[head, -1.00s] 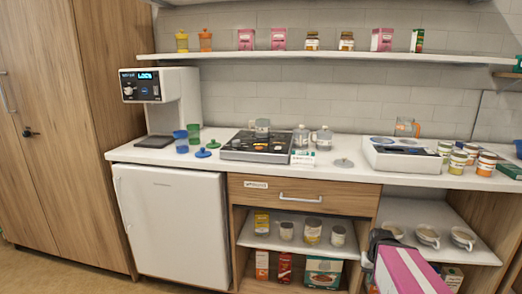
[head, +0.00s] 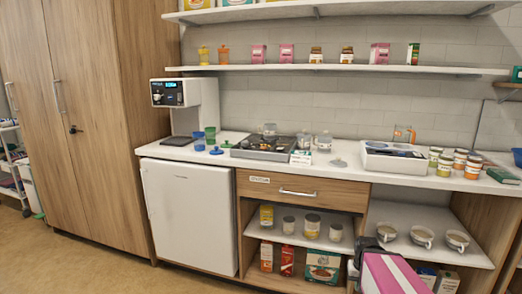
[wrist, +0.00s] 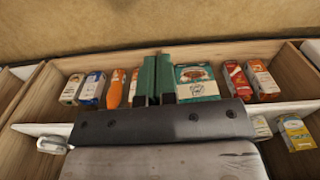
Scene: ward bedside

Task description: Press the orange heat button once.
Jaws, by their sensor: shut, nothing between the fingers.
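A white dispenser (head: 209,100) stands at the left end of the counter. Its dark front panel (head: 167,93) carries a small lit blue display and some controls. An orange heat button is too small to make out there. My gripper (wrist: 157,62) shows in the wrist view as two green fingers close together, shut and empty. In that view it points over low shelves with cartons, and the dispenser is not in that view.
The counter (head: 225,157) holds blue and green cups (head: 198,140), a black hob (head: 262,147), jars and a white tray unit (head: 392,160). A wall shelf (head: 330,68) runs above. A white fridge (head: 188,215) stands below the dispenser. Floor in front is clear.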

